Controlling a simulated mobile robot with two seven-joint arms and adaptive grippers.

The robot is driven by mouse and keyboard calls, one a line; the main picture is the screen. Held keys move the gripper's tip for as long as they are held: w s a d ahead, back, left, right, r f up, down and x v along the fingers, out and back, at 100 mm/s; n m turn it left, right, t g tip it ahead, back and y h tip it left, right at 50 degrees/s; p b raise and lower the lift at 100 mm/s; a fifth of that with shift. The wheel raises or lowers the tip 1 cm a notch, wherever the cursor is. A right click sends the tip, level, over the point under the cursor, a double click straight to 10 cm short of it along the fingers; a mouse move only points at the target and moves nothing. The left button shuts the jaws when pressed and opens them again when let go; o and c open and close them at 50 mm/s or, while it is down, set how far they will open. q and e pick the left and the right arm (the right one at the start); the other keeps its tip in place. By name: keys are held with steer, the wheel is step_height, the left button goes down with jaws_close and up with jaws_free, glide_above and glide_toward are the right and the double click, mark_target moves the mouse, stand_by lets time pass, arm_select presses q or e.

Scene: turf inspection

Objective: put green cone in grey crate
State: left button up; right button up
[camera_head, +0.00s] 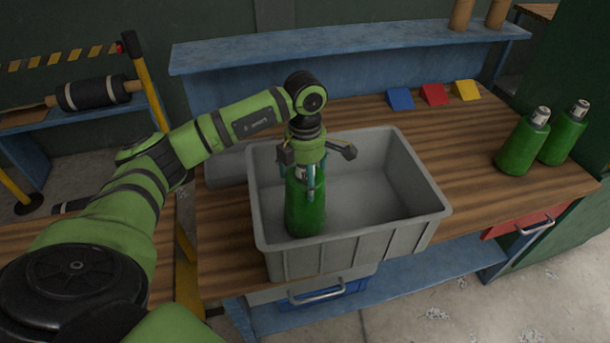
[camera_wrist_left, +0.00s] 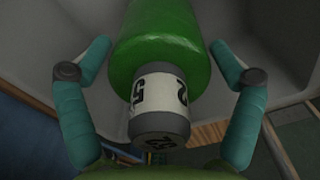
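I see no plain cone. The nearest match is a green bottle-shaped thing (camera_head: 305,210), standing roughly upright inside the grey crate (camera_head: 430,215), at its left end. In the left wrist view this green thing (camera_wrist_left: 165,45) has a white band with black digits and a grey cap. My left gripper (camera_head: 311,185) is above it, pointing down, with its top between the fingers. In the wrist view the teal fingers (camera_wrist_left: 160,55) are spread on either side, with small gaps to the green body. My right gripper is not in view.
Two similar green bottles (camera_head: 523,142) (camera_head: 565,133) stand on the wooden bench (camera_head: 480,180) at the right. Blue (camera_head: 400,99), red (camera_head: 434,95) and yellow (camera_head: 466,90) wedges lie at the back. A blue shelf (camera_head: 350,43) runs behind.

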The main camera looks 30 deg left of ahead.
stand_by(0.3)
arm_select(q)
steer(key=shift+r, duration=0.55)
step_height(320, 180, up, 10)
steer(key=shift+b, duration=1.15)
steer(key=shift+r, duration=0.6)
